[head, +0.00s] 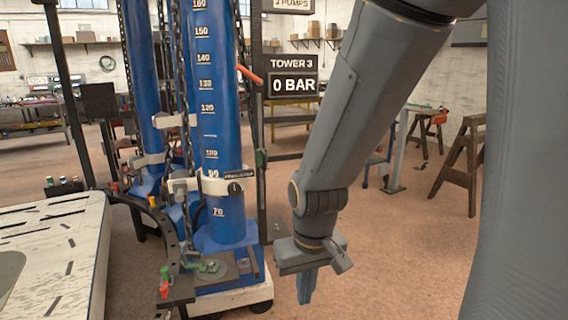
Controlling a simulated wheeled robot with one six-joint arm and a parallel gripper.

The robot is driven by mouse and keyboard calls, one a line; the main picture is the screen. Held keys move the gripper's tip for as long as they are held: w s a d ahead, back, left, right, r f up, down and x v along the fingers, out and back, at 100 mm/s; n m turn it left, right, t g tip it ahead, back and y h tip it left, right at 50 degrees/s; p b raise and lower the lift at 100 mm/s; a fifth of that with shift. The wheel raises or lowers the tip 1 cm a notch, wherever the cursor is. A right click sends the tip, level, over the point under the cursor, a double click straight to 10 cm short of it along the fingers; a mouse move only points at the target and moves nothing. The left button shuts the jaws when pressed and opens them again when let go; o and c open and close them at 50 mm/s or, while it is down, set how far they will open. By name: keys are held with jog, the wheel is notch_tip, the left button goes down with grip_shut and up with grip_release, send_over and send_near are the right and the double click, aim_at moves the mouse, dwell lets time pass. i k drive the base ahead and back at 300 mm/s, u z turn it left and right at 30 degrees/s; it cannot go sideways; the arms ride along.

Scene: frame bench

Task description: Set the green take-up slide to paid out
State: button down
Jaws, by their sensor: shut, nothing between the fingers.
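Several small green parts show on the blue tower (215,120), and I cannot tell for certain which is the take-up slide. A green fitting (208,266) lies on the tower's foot plate near the chain's lower end. A small green knob (165,272) stands above a red one at the front corner. My gripper (306,300) points down, right of the tower's foot, with its blue fingers shut and empty. It is apart from all the green parts.
A pale slotted platform (60,245) fills the lower left. A dark curved bracket (160,220) and hanging chains crowd the tower's left side. The display (293,85) reads 0 BAR. A wooden trestle (462,165) stands behind at right. The brown floor right of my gripper is clear.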

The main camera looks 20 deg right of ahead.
aim_at(264, 160)
jog(key=u, duration=0.1)
jog(key=k, duration=0.25)
jog(key=i, duration=1.2)
jog(key=u, duration=0.2)
